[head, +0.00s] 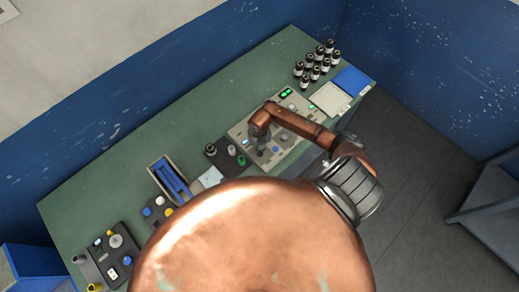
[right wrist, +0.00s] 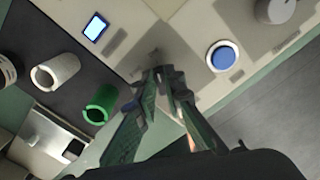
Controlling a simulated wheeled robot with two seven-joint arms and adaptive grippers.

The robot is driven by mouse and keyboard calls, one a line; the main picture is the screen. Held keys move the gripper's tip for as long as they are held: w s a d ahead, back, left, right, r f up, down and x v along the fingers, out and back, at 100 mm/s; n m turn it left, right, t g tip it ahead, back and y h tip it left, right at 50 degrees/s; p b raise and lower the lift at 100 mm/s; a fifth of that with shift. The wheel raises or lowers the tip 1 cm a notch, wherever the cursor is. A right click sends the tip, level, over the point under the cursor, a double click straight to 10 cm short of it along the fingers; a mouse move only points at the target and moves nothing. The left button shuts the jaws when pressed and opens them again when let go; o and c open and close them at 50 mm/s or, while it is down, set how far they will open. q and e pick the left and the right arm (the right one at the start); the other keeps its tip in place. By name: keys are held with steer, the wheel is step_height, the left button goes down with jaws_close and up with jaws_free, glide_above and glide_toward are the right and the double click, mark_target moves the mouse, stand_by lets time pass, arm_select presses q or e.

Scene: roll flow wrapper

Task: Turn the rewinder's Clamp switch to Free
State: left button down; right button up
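My right gripper (head: 262,150) is over the light grey control panel (head: 296,101), pointing down at it. In the right wrist view the fingertips of my right gripper (right wrist: 158,76) are close together just above or at the panel surface (right wrist: 150,22), and appear shut. The tips and their shadow cover the spot below, so I cannot tell whether a switch is between them. A blue round button (right wrist: 222,57) is to the right of the fingers. A small lit screen (right wrist: 95,27) is to their upper left. I cannot read any Clamp or Free label. My left gripper is out of view.
A black block holds a white cylinder (right wrist: 56,71) and a green one (right wrist: 99,104) beside the panel. A grey knob (right wrist: 277,9) is at the upper right. Several dark bottles (head: 316,66), a blue tray (head: 353,80) and a blue-railed unit (head: 172,180) stand on the green table (head: 120,182).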

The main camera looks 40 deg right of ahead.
jaws_close()
steer(key=n+b, duration=0.2)
steer(key=shift+w+f+n, duration=0.1)
steer(key=shift+f+n, duration=0.05)
steer(key=shift+n, duration=0.25)
steer(key=n+b, duration=0.3)
steer(key=shift+n+b, duration=0.3)
steer(key=shift+b, duration=0.05)
steer(key=n+b, duration=0.2)
steer(key=n, duration=0.1)
steer(key=shift+a+b, duration=0.2)
steer(key=shift+b, duration=0.2)
steer(key=shift+n+b, duration=0.95)
steer(key=shift+n, duration=0.35)
steer(key=shift+a, duration=0.1)
